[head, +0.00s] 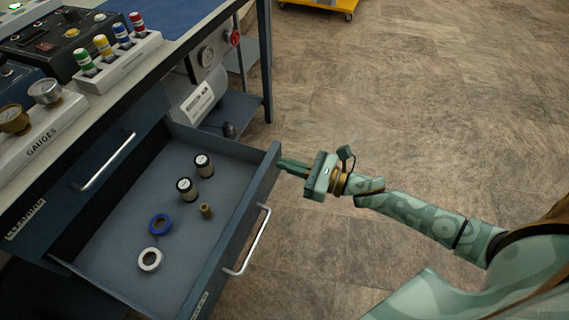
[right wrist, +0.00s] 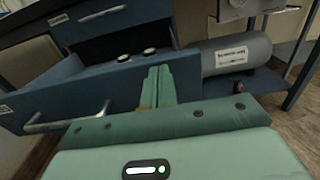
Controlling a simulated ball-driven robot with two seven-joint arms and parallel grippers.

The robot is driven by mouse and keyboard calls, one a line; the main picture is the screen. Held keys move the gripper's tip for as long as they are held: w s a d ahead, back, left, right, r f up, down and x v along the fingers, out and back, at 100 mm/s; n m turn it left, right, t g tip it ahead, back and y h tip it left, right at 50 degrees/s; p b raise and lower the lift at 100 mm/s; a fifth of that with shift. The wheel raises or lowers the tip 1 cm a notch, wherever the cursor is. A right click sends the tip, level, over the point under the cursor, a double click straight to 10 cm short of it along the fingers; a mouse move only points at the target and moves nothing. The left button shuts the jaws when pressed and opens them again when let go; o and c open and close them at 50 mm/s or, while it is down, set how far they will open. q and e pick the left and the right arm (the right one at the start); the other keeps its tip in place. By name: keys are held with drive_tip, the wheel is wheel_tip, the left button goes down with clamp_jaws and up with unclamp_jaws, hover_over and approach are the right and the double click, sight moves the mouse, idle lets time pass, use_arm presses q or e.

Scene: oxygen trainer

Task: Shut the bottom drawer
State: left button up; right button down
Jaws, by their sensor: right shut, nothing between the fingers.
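The bottom drawer (head: 225,225) is pulled well out from the blue bench, with its bar handle (head: 255,240) on the front panel. Inside lie two dark jars with pale lids (head: 187,188), a small brass fitting (head: 206,211), a blue ring (head: 160,224) and a white ring (head: 149,259). My right gripper (head: 284,164) is shut and empty, its fingertips at the far end of the drawer's front panel. In the right wrist view its fingers (right wrist: 157,86) point at the drawer front (right wrist: 105,88); whether they touch cannot be told. My left gripper is not in view.
The upper drawer, with its own handle (head: 108,160), is shut. A grey cylinder (right wrist: 230,55) lies on the lower shelf beside the drawers. A bench leg (head: 266,65) stands beyond. The floor (head: 410,100) on the right is clear. A yellow cart (head: 325,4) is far back.

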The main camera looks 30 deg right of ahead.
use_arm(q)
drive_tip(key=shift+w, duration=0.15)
use_arm(e)
drive_tip(key=shift+w+a, duration=0.25)
drive_tip(key=shift+w, duration=0.05)
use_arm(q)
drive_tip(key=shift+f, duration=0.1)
use_arm(e)
drive_tip(key=shift+w, duration=0.1)
